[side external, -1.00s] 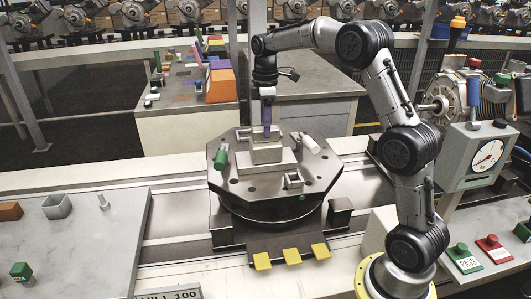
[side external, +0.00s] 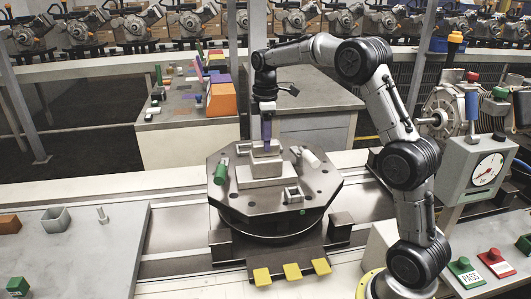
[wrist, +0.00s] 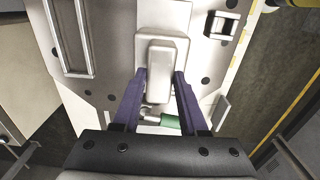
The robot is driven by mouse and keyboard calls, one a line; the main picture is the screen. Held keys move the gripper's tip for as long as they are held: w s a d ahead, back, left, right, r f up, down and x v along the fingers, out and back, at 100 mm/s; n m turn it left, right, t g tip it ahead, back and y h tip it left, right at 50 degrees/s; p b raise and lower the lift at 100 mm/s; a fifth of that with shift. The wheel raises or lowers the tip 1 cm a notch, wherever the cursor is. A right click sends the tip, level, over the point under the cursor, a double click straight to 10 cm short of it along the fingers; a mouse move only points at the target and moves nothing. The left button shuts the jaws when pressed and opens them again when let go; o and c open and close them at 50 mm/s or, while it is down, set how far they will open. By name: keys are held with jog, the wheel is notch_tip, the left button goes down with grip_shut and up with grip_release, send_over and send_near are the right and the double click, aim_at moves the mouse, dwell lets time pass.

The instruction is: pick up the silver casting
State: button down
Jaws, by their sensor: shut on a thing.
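The silver casting (wrist: 160,68) is a pale grey block with a raised, rounded top part. It sits on the metal octagonal turntable (side external: 225,195), where its stepped shape also shows in the side external view (side external: 265,168). My gripper (wrist: 161,75) points down over it, its purple fingers on either side of the casting's upper part. It is shut on the casting. The casting shows no clear gap from the plate below it. In the side external view the fingers (side external: 267,148) partly overlap its top.
A green-ended cylinder (side external: 221,172), a white cylinder (side external: 311,158) and a small square clamp (side external: 293,194) stand around the casting on the turntable. Yellow blocks (side external: 292,272) lie in front. A gauge box (side external: 475,160) and a motor stand at the right.

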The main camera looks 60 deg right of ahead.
jog(key=shift+r, duration=0.35)
notch_tip(320, 180, up, 2)
jog(key=shift+w+r, duration=0.1)
jog(key=s+a+r, duration=0.5)
jog(key=s+r, duration=0.5)
jog(key=s, duration=0.3)
jog(key=shift+s+r, duration=0.15)
jog(key=shift+d, duration=0.1)
dwell(0.4)
